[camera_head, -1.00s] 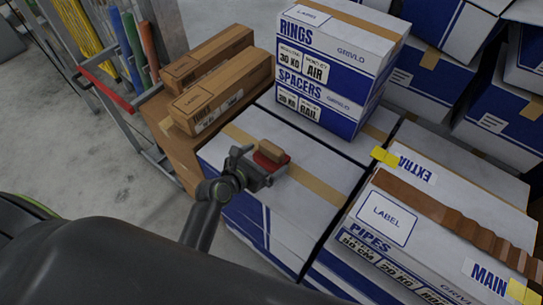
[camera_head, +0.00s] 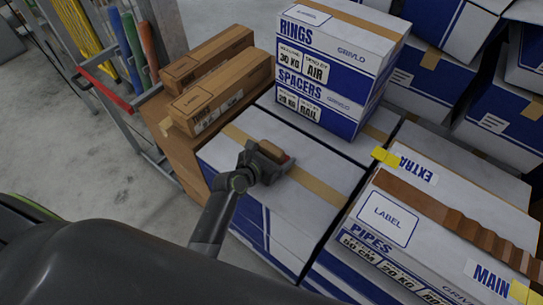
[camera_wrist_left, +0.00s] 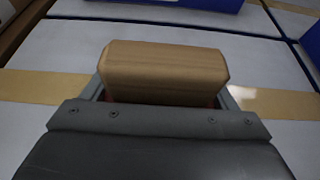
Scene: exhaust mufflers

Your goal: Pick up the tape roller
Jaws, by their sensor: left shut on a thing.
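The tape roller (camera_head: 271,150) has a tan, block-like top and a little red underneath. It is at the top of the white and blue box (camera_head: 320,170) beside the tan tape strip; I cannot tell whether it still touches the box. My left gripper (camera_head: 273,160) is shut on the tape roller. In the left wrist view the roller (camera_wrist_left: 165,68) fills the space between the fingers, its red part mostly hidden behind the gripper's front plate. My right gripper is not in view.
Stacked RINGS and SPACERS boxes (camera_head: 335,60) stand behind the gripper. Brown cartons (camera_head: 222,95) are at the back left. A PIPES box (camera_head: 390,260) with brown tape and yellow tabs is on the right. A rack with coloured rolls (camera_head: 130,50) stands at the far left.

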